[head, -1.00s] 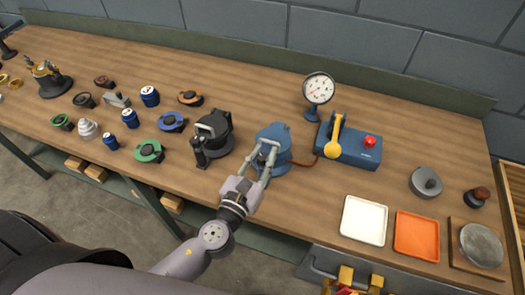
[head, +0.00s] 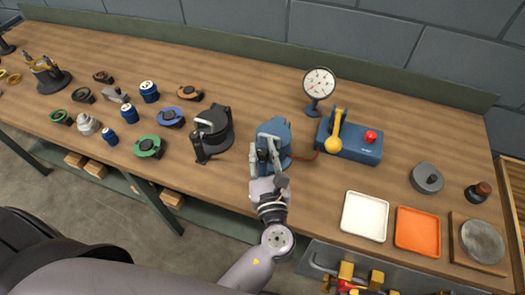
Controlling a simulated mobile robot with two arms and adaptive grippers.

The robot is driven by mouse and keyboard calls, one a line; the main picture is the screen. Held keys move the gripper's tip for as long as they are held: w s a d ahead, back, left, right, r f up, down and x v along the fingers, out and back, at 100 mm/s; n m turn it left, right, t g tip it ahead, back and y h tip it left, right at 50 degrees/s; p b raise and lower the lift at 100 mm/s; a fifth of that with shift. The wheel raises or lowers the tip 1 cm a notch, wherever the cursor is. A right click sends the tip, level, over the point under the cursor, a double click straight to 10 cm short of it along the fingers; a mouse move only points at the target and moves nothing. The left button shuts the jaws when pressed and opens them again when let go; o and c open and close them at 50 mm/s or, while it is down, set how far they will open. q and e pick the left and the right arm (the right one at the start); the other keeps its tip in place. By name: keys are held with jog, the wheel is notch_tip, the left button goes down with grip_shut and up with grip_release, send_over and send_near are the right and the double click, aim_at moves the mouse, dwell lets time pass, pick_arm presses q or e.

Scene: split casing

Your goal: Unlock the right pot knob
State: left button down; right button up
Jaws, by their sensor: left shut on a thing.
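The right pot (head: 275,131) is blue and stands on the wooden bench at the middle of the head view. My left gripper (head: 266,157) is at its front left side, with its fingers shut on the pot's knob. The fingers largely hide the knob, so its exact angle is hard to tell. A black pot (head: 215,127) with an upright handle at its front stands to the left, apart from my gripper. My right gripper is not in view.
A red hose joins the blue pot to a blue box (head: 350,146) with a yellow lever and red button. A gauge (head: 319,84) stands behind. A white tray (head: 364,217) and orange tray (head: 417,231) lie at right. Several caps and rings lie at left.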

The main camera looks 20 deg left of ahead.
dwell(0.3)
pick_arm(q)
jog(key=c, duration=1.6)
grip_release()
jog(key=v, duration=1.2)
jog(key=shift+d+f, duration=0.1)
